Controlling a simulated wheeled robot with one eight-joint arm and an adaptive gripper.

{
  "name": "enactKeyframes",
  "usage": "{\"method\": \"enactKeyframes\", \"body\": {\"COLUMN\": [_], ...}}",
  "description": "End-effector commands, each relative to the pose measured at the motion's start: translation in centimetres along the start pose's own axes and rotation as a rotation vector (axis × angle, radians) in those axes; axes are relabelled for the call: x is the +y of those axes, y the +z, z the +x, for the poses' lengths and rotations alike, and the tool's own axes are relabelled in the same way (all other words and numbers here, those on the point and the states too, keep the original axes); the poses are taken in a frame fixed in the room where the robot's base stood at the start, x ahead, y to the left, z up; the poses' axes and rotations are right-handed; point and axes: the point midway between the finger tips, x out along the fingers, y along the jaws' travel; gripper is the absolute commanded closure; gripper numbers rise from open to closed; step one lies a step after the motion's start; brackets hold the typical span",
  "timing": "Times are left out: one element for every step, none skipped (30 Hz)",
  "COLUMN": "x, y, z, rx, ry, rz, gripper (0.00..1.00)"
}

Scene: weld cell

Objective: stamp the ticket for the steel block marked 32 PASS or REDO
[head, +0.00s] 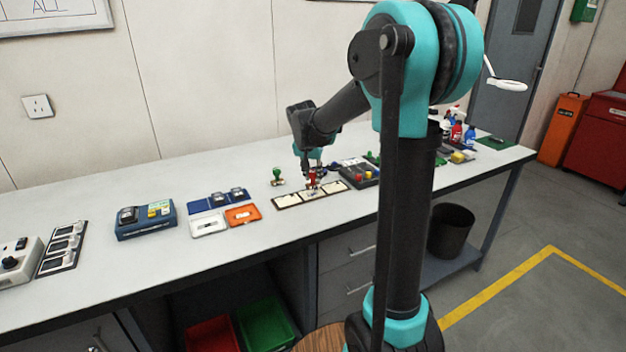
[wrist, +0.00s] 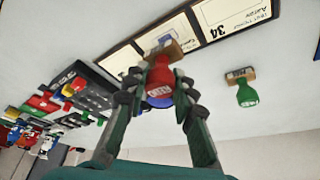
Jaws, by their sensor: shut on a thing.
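The middle ticket's number is hidden or unreadable. A green stamp (wrist: 245,94) stands apart on the bench, also visible in the head view (head: 278,174). No block marking 32 is readable.
Left of the strip are a blue tray (head: 222,209) with dark items, an orange tray (head: 243,216), a white tray (head: 209,227) and a blue device (head: 146,222). A dark rack (head: 360,172) and bottles stand to the right.

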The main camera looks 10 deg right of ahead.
Motion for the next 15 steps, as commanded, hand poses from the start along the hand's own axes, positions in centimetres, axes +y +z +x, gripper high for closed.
{"method": "enactKeyframes", "body": {"x": [0.0, 0.0, 0.0, 0.0, 0.0, 0.0, 0.0, 0.0, 0.0, 0.0, 0.0, 0.0, 0.0, 0.0, 0.0], "y": [-0.1, -0.2, -0.3, -0.4, -0.5, -0.6, -0.7, -0.8, -0.9, -1.0, -1.1, -1.2, -1.2, -1.3, -1.4], "z": [-0.4, -0.6, -0.8, -1.0, -1.2, -1.5, -1.7, -1.9, -2.2, -2.4, -2.6, -2.8, -3.0, -3.2, -3.4], "rx": [0.0, 0.0, 0.0, 0.0, 0.0, 0.0, 0.0, 0.0, 0.0, 0.0, 0.0, 0.0, 0.0, 0.0, 0.0], "ry": [0.0, 0.0, 0.0, 0.0, 0.0, 0.0, 0.0, 0.0, 0.0, 0.0, 0.0, 0.0, 0.0, 0.0, 0.0], "rz": [0.0, 0.0, 0.0, 0.0, 0.0, 0.0, 0.0, 0.0, 0.0, 0.0, 0.0, 0.0, 0.0, 0.0, 0.0], "gripper": [0.93, 0.93, 0.93, 0.93, 0.93, 0.93, 0.93, 0.93, 0.93, 0.93, 0.93, 0.93, 0.93, 0.93, 0.93]}}
